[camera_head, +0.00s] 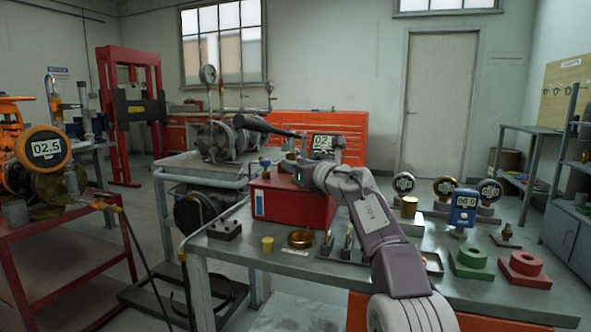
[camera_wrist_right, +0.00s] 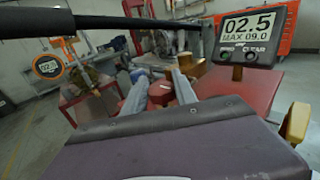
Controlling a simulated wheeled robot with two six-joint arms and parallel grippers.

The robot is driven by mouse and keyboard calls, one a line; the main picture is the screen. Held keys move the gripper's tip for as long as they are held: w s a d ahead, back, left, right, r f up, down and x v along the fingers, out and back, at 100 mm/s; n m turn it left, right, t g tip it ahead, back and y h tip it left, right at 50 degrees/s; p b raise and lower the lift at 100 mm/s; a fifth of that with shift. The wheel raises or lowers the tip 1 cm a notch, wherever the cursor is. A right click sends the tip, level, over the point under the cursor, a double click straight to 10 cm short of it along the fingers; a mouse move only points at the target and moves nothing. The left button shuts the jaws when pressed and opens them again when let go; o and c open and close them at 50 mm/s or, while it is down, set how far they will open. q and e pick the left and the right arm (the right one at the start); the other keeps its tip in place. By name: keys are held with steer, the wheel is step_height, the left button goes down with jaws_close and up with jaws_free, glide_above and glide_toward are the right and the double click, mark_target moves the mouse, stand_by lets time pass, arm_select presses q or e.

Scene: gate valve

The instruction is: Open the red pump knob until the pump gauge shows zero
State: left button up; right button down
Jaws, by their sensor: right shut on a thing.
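The red pump (camera_head: 290,203) stands on the grey bench, with a black lever handle (camera_head: 262,127) above it. In the head view my right gripper (camera_head: 302,172) reaches over the pump's top and the knob is largely hidden. My left gripper is in neither view.
An orange gauge (camera_head: 46,147) on a valve at the left also reads 02.5. Several dial gauges, a blue gauge (camera_head: 463,208) and green (camera_head: 470,262) and red (camera_head: 524,268) blocks stand right of my arm. A brass ring (camera_head: 301,239) lies before the pump.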

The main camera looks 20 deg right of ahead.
steer(key=shift+f, duration=0.2)
stand_by(0.3)
steer(key=c, duration=1)
jaws_free()
steer(key=shift+r, duration=0.1)
steer(key=shift+s+d, duration=0.1)
steer(key=shift+s, duration=0.15)
steer(key=b+v, duration=0.3)
steer(key=v, duration=0.5)
steer(key=shift+s, duration=0.25)
steer(key=shift+d, duration=0.15)
